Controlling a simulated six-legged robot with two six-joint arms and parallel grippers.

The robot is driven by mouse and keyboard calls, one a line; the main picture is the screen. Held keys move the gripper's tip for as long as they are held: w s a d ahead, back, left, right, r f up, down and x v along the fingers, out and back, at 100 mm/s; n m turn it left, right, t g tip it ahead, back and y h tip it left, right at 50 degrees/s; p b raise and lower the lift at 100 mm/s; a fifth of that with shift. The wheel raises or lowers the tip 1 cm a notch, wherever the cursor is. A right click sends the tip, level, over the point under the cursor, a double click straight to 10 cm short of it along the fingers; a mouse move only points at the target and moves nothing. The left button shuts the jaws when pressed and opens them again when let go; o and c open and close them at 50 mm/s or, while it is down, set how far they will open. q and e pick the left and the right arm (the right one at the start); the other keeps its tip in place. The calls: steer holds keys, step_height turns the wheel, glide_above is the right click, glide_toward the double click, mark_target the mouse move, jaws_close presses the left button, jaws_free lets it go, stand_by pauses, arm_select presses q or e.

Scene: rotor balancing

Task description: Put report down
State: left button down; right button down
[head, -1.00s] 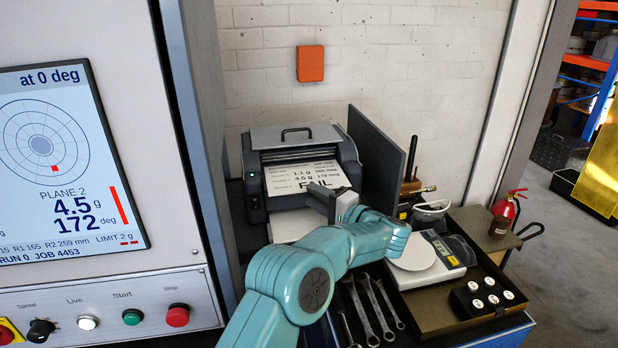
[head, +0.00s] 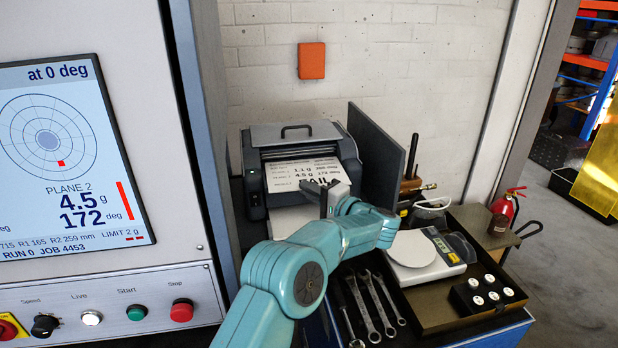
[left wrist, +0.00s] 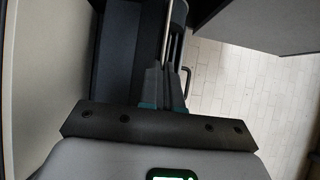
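The report (head: 290,175) is a white printed sheet at the front of the dark grey printer (head: 257,190). Its print looks turned round, with large dark letters near its lower edge. My left gripper (head: 327,190) is at the sheet's lower right corner, its fingers pointing up toward the printer. In the left wrist view the fingers (left wrist: 168,80) are close together, and no broad face of the sheet shows. I cannot tell whether they grip it. My right gripper is not in view.
A dark upright panel (head: 378,155) stands right of the printer. Wrenches (head: 375,305), a scale (head: 413,250) and a block of round white weights (head: 487,295) lie to the right. The balancing machine's screen (head: 70,160) and buttons are at left.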

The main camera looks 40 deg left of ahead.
arm_select(q)
step_height(320, 180, up, 10)
stand_by(0.5)
